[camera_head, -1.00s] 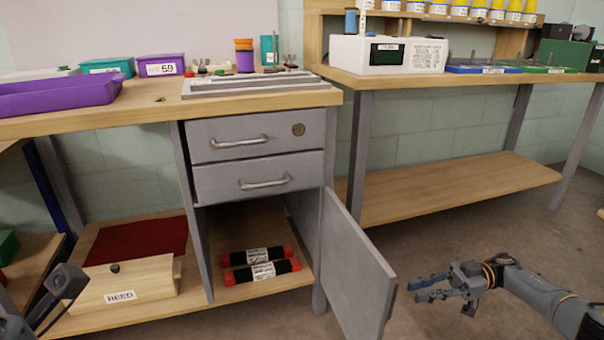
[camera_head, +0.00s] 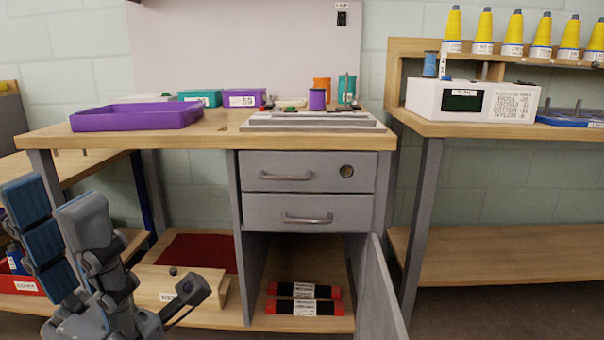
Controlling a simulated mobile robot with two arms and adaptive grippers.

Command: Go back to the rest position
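My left gripper (camera_head: 58,200) is at the lower left, with its fingers pointing up and blue pads showing. The fingers stand apart with nothing seen between them, in front of the lower shelf area and clear of the worktop. My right gripper is out of view. The cabinet under the table has its grey door (camera_head: 378,298) swung open. Two black rolls with red ends lie inside, the rear one (camera_head: 283,288) and the front one (camera_head: 281,307). Both drawers above, the upper one (camera_head: 320,164) and the lower one (camera_head: 262,211), are shut.
A purple tray (camera_head: 135,118) and small boxes stand on the worktop (camera_head: 205,133). A wooden box (camera_head: 150,280) sits on the lower shelf, partly hidden by my arm. A white device (camera_head: 415,96) stands on the right table. The open door juts towards me.

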